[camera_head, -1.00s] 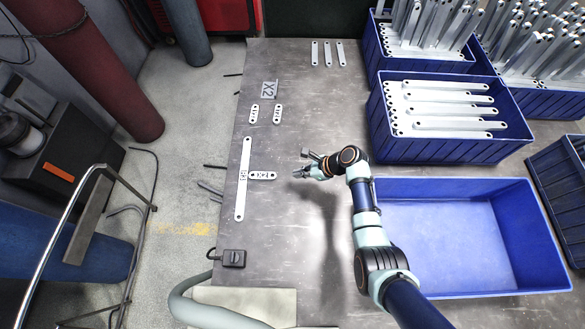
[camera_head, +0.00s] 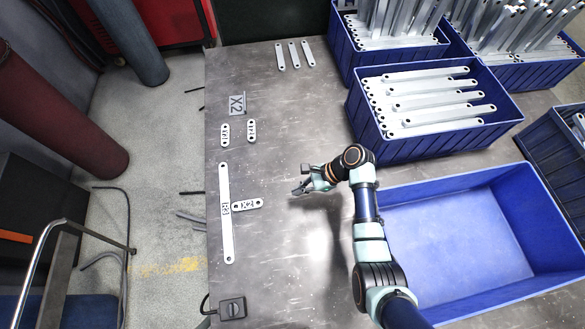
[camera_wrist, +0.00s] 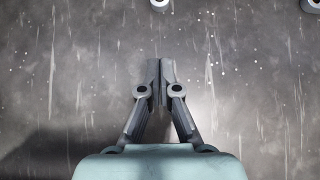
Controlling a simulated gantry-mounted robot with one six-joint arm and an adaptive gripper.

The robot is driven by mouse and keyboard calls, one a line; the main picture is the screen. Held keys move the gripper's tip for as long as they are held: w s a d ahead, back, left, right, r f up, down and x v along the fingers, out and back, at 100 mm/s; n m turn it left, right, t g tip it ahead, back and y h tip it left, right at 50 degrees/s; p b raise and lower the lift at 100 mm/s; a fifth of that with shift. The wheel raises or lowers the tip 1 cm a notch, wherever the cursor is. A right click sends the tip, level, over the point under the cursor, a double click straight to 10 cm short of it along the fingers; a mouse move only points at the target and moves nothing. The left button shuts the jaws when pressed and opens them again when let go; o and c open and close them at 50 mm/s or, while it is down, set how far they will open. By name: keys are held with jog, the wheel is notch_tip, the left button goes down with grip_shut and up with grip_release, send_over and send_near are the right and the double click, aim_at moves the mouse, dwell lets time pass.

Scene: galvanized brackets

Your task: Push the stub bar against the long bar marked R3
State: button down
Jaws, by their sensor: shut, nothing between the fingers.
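The long bar marked R3 (camera_head: 227,240) lies lengthwise near the table's left edge. The stub bar (camera_head: 247,204), marked X2, lies crosswise on its right side. Its left end is at the long bar's right edge; I cannot tell whether they touch or a slight gap is left. My gripper (camera_head: 296,190) is to the right of the stub bar's free end, apart from it. In the wrist view my gripper (camera_wrist: 161,68) is shut with its fingers together and nothing between them, over bare table. Bar ends show only at that view's top edge.
Two other stub bars (camera_head: 225,134) (camera_head: 252,130) and an X2 plate (camera_head: 237,104) lie farther back. Several plain bars (camera_head: 294,56) lie at the back. An empty blue bin (camera_head: 450,187) and filled bins (camera_head: 355,118) stand right. A small black box (camera_head: 232,308) sits at the front left.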

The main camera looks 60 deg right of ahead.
aim_at(260, 203)
jog(key=b+x, duration=0.3)
jog(key=x, duration=0.5)
jog(key=shift+s+f, duration=0.1)
jog(key=shift+f, duration=0.05)
jog(key=w+a, duration=0.2)
jog(key=w, duration=0.1)
jog(key=shift+b, duration=0.4)
jog(key=shift+w+a, duration=0.15)
jog(key=shift+w, duration=0.1)
jog(key=shift+w+r, duration=0.1)
jog(key=shift+r, duration=0.15)
jog(key=shift+w+a+r+p, duration=0.15)
jog(key=shift+w+a+p, duration=0.55)
jog(key=shift+p, duration=0.5)
jog(key=shift+w, duration=0.2)
jog(key=shift+f, duration=0.3)
jog(key=shift+s, duration=0.1)
